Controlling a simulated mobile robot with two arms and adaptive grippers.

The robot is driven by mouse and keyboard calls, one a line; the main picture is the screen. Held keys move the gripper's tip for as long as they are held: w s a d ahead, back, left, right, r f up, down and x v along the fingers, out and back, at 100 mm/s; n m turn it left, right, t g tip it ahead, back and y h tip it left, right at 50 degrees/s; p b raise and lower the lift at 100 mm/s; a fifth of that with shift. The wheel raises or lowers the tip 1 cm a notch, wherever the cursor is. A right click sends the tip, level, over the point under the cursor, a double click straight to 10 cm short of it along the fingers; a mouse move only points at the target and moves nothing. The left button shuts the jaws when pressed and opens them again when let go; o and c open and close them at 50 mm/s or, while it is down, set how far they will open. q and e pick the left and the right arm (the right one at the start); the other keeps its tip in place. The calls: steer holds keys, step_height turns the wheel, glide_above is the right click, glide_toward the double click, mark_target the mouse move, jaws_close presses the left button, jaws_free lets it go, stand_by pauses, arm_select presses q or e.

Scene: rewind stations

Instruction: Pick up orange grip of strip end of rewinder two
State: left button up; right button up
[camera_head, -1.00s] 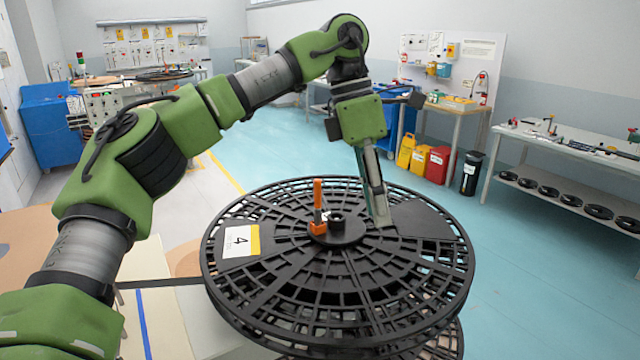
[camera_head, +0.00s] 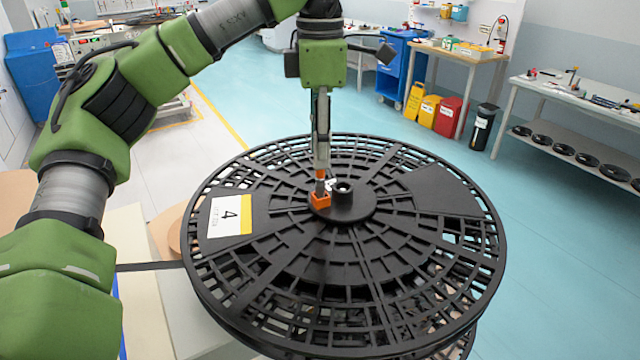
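A large black spoked reel (camera_head: 440,192) lies flat in the middle. A white and yellow label with a "4" (camera_head: 231,215) is on its left side. Beside the central hub (camera_head: 352,200) is an orange upright piece with an orange foot (camera_head: 320,201). My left gripper (camera_head: 321,168) points straight down over this orange piece and hides its upper part. A little orange shows at the fingertips. The fingers are seen edge-on, so I cannot tell whether they are shut on it. A black strip (camera_head: 150,266) runs out from the reel's left edge. No separate strip-end grip can be made out. My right gripper is not in view.
Yellow and red bins (camera_head: 447,117) and a black bin (camera_head: 484,127) stand at the back right. A grey workbench (camera_head: 560,100) with several dark rings on its shelf is at the right. The blue-green floor (camera_head: 270,100) behind the reel is clear.

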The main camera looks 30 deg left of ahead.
mark_target(321, 171)
arm_select(q)
step_height(321, 171, down, 4)
steer(key=shift+f+p, duration=0.2)
steer(key=shift+p, duration=0.6)
steer(key=shift+f, duration=0.3)
steer(key=shift+s+d, duration=0.1)
steer(key=shift+d, duration=0.05)
jaws_close()
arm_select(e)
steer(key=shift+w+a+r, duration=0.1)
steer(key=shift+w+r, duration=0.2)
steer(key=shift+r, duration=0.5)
